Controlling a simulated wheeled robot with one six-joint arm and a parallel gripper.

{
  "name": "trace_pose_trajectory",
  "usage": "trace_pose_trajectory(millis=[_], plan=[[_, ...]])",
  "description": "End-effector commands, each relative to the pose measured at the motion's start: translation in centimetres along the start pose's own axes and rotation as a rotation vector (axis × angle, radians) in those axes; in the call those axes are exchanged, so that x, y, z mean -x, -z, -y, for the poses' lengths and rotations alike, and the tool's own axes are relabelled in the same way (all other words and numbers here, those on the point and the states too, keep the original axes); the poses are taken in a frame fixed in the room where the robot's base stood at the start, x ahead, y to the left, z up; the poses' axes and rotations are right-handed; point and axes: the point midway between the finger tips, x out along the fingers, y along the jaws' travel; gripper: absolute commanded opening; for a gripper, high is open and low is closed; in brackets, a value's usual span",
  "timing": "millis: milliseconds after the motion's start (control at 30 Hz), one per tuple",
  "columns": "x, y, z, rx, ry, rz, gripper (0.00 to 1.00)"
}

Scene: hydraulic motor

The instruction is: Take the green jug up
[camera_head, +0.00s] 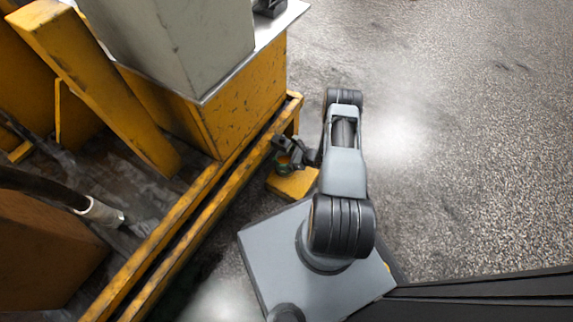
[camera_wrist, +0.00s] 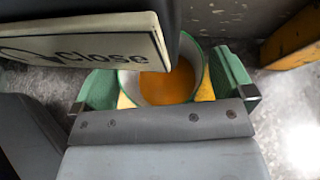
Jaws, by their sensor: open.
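The green jug (camera_wrist: 170,80) shows in the wrist view from above as a round, pale green rim with an orange inside. My gripper (camera_wrist: 166,88) is open, with one green-padded finger on the left of the jug and one on the right. I cannot tell whether either finger touches it. The sign reading "Close" and a dark part cover the jug's upper left, and a grey bar hides its near side. In the head view my gripper (camera_head: 290,155) is small and dark beside the yellow frame, and only a hint of green shows there.
A yellow block (camera_head: 294,182) lies below my gripper. The yellow machine frame (camera_head: 190,220) runs along the left, carrying a grey cabinet (camera_head: 170,40). A hose (camera_head: 100,212) lies inside the frame. The speckled floor (camera_head: 460,150) on the right is clear.

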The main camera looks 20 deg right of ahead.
Motion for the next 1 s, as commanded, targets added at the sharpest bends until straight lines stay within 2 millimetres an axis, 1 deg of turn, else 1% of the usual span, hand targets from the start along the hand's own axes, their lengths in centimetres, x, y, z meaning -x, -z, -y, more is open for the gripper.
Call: trace_pose_trajectory(millis=[67,267,1000], plan=[[-0.26,0.02,0.02,0.000,0.001,0.000,1.00],[-0.24,-0.04,0.02,0.000,0.001,0.000,1.00],[-0.22,-0.04,0.02,0.000,0.000,0.000,0.30]])
